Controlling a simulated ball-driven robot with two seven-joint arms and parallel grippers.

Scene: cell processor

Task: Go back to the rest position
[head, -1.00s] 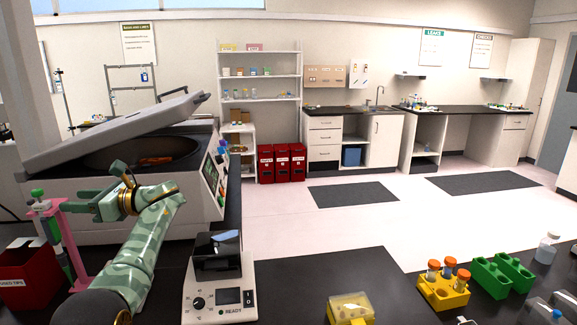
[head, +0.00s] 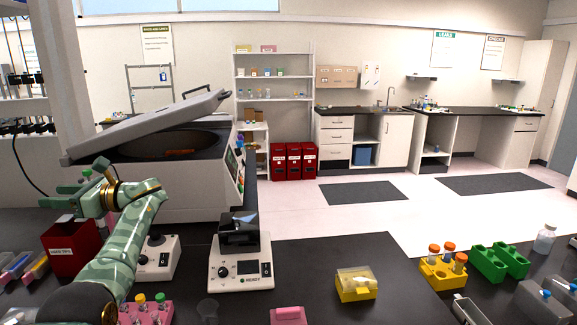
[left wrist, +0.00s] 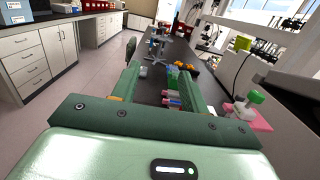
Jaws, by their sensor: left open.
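My left gripper (head: 68,197) is at the left of the head view, over the bench near the red bin, with my patterned green arm behind it. In the left wrist view its two green fingers (left wrist: 160,85) are spread apart, with nothing held between them; the bench and small coloured items show beyond. A green-capped tube (left wrist: 243,108) in a pink holder (left wrist: 255,122) stands to the right of the fingers, apart from them. My right gripper is in neither view.
A grey centrifuge with raised lid (head: 165,110) stands behind my left arm. A red tips bin (head: 75,250), a small black-topped device (head: 240,268), a pink rack (head: 145,314), a yellow box (head: 356,290) and yellow and green racks (head: 500,260) are on the black bench.

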